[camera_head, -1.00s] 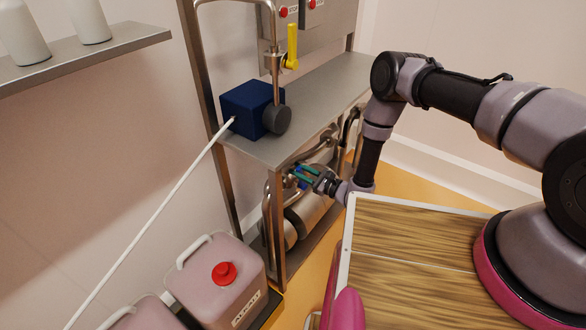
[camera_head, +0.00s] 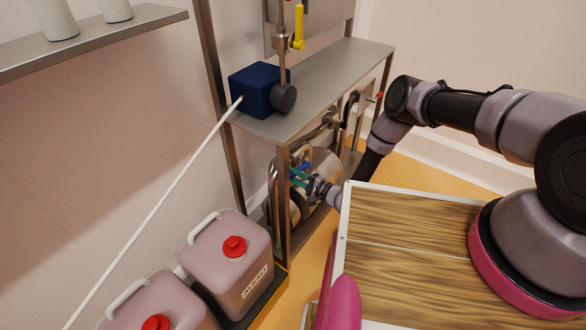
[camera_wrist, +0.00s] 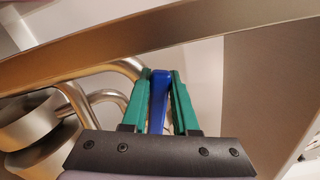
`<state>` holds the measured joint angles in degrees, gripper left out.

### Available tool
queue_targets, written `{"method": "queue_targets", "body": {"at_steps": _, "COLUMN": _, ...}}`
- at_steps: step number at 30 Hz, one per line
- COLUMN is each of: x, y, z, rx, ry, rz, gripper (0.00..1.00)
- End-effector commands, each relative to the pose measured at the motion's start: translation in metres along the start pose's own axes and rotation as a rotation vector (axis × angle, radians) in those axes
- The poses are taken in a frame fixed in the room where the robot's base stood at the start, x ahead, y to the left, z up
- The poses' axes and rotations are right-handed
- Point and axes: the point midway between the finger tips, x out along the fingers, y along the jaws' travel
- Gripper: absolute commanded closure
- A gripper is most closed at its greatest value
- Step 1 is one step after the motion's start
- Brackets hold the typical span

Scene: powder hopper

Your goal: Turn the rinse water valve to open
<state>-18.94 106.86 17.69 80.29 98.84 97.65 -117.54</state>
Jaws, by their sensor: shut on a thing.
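The rinse water valve shows as a blue lever handle (camera_wrist: 158,102) between my fingers in the wrist view. In the head view the blue handle (camera_head: 306,165) is small, under the steel shelf by the piping. My gripper (camera_head: 298,176) has green fingers, which also show in the wrist view (camera_wrist: 159,95). They are shut on the blue handle, one on each side of it. The valve body behind the handle is mostly hidden, and I cannot tell how far it is turned.
Above is a steel shelf (camera_head: 335,75) with a dark blue box (camera_head: 255,90) on it. A yellow-handled valve (camera_head: 299,28) is on the pipe above. Pink canisters (camera_head: 228,265) stand at lower left. Curved pipes (camera_wrist: 105,85) and a steel frame bar (camera_wrist: 190,30) lie close around my gripper.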

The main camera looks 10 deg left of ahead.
Motion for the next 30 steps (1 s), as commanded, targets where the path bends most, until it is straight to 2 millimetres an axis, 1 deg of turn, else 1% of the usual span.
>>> {"method": "queue_targets", "body": {"at_steps": 1, "x": -0.001, "y": 0.006, "z": -0.001, "rx": -0.039, "ry": 0.002, "rz": 0.002, "gripper": 1.00}}
{"method": "queue_targets", "body": {"at_steps": 6, "x": -0.002, "y": 0.022, "z": -0.006, "rx": -0.183, "ry": 0.002, "rz": 0.003, "gripper": 1.00}}
{"method": "queue_targets", "body": {"at_steps": 15, "x": -0.002, "y": 0.040, "z": -0.014, "rx": -0.364, "ry": 0.001, "rz": 0.003, "gripper": 1.00}}
{"method": "queue_targets", "body": {"at_steps": 21, "x": -0.002, "y": 0.048, "z": -0.017, "rx": -0.427, "ry": 0.000, "rz": 0.007, "gripper": 1.00}}
{"method": "queue_targets", "body": {"at_steps": 30, "x": -0.004, "y": 0.053, "z": -0.018, "rx": -0.450, "ry": 0.001, "rz": 0.013, "gripper": 1.00}}
